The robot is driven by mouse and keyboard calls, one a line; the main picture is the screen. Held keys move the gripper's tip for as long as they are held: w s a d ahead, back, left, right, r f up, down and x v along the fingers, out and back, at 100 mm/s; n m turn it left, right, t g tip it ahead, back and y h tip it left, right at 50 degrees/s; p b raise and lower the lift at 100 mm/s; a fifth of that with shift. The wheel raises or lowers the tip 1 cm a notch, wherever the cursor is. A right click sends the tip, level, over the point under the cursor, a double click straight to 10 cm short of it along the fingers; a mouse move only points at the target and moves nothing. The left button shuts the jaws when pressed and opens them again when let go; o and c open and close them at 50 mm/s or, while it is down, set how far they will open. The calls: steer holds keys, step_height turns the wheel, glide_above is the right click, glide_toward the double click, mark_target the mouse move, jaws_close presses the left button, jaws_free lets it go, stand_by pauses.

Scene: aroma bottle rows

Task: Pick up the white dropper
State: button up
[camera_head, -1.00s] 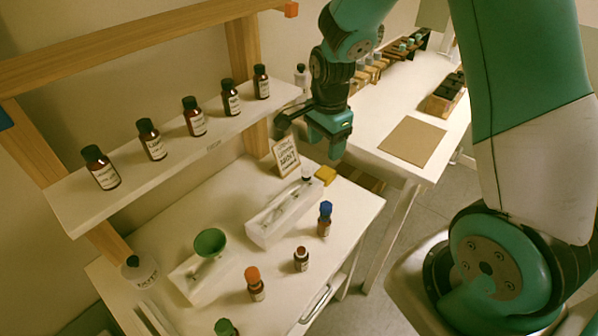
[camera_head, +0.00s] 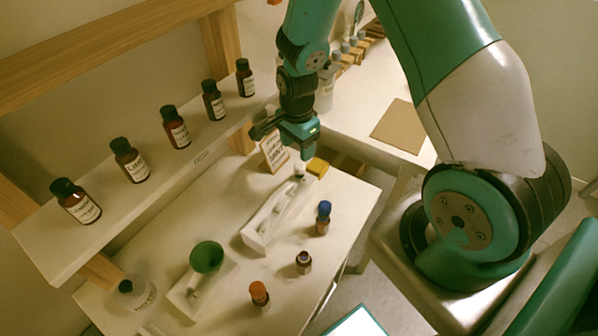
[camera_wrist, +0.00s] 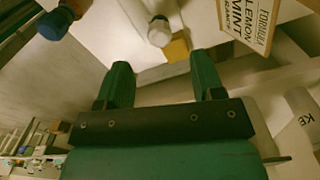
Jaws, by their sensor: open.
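The white dropper (camera_head: 299,168) stands at the back end of a narrow white tray (camera_head: 252,239) on the workbench. In the wrist view its pale round bulb (camera_wrist: 159,33) shows ahead of my fingertips, about midway between them. My gripper (camera_wrist: 163,70) is open, with two green fingers apart and nothing between them. In the head view my gripper (camera_head: 300,150) hangs just above the dropper and the two appear close. I cannot tell whether they touch.
A yellow block (camera_head: 318,167) and a lemon mint sign (camera_head: 273,152) stand close by the dropper. A blue-capped bottle (camera_head: 323,217) is in front. A shelf (camera_head: 60,240) with several brown bottles runs along the left. A green funnel (camera_head: 207,257) stands nearer.

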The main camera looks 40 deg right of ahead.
mark_target(300, 165)
step_height(300, 165, down, 4)
steer(key=shift+f+p, duration=0.25)
steer(key=shift+p, duration=0.2)
steer(key=shift+d+f+p, duration=0.15)
steer(key=shift+f+p, duration=0.5)
steer(key=shift+f, duration=0.7)
steer(key=shift+d+f+p, duration=0.15)
steer(key=shift+f+p, duration=0.5)
steer(key=shift+f, duration=0.7)
steer(key=c, duration=0.7)
